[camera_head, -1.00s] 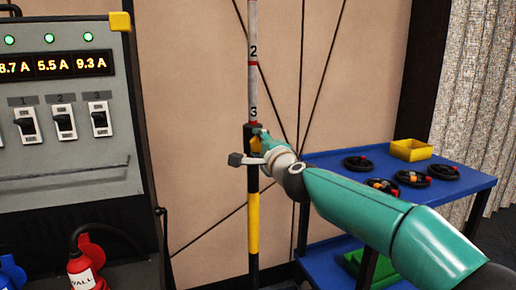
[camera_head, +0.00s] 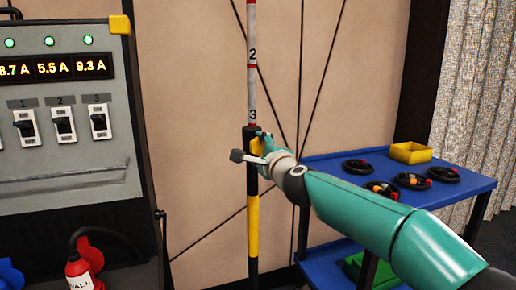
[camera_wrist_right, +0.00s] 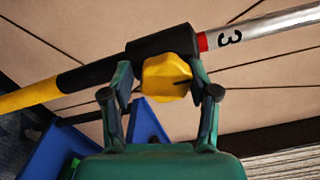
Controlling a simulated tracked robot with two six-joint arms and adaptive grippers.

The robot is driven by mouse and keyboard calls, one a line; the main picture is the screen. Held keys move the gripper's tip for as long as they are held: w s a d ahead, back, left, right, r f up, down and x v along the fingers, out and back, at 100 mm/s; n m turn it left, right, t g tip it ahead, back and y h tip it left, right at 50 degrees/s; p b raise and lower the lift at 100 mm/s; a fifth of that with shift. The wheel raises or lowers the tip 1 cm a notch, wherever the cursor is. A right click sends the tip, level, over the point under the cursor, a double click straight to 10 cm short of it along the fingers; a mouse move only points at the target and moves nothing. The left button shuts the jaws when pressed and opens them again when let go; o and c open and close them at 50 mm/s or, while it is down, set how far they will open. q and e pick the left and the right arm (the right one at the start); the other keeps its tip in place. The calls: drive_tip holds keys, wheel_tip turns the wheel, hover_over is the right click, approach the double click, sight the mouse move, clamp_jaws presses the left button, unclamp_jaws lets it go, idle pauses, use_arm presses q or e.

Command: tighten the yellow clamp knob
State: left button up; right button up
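The yellow clamp knob (camera_wrist_right: 167,79) sits on the black clamp sleeve (camera_wrist_right: 150,45) of the upright pole, just below the mark 3. In the head view the knob (camera_head: 257,145) is partly covered by my right gripper (camera_head: 262,142). In the right wrist view my right gripper (camera_wrist_right: 165,85) has one finger on each side of the knob. The right-hand finger is at the knob's edge, and a narrow gap shows at the left-hand finger. The fingers look open around the knob. My left gripper is not in view.
A blue cart (camera_head: 450,191) with coiled black cables (camera_head: 412,181) and a yellow bin (camera_head: 410,152) stands to the right. A switch panel (camera_head: 75,165) and a red extinguisher (camera_head: 80,272) are at the left. A grey lever end (camera_head: 237,156) sticks out beside the pole.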

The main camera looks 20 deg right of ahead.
drive_tip(key=shift+o, duration=0.7)
drive_tip(key=shift+r, duration=0.1)
drive_tip(key=shift+s, duration=0.3)
drive_tip(key=s, duration=1.1)
drive_tip(key=shift+s+d, duration=0.15)
drive_tip(key=shift+s, duration=0.05)
